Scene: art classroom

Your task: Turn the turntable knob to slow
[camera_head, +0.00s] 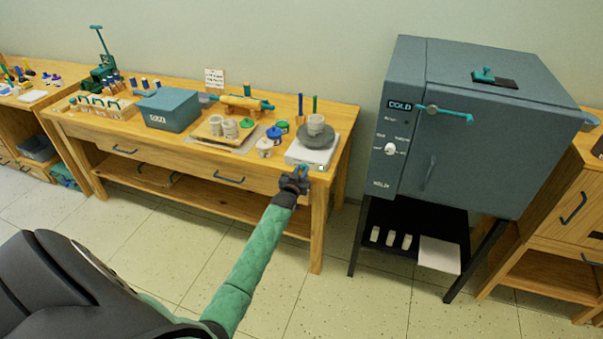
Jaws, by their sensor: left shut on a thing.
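The turntable (321,157) is a white base with a dark round wheel (313,139) on top, at the right end of the wooden table. A grey cup-shaped piece (316,124) stands on the wheel. My left gripper (299,172) is at the front edge of the turntable base, shut on the small knob there. The knob is mostly hidden by the gripper, with a bit of teal showing beside it. The knob's setting cannot be read. My right gripper is not in view.
The wooden table (215,170) also holds a blue-grey box (169,109), small jars and a wooden board with cups. A blue-grey kiln (470,130) on dark legs stands to the right. The floor between them is clear.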

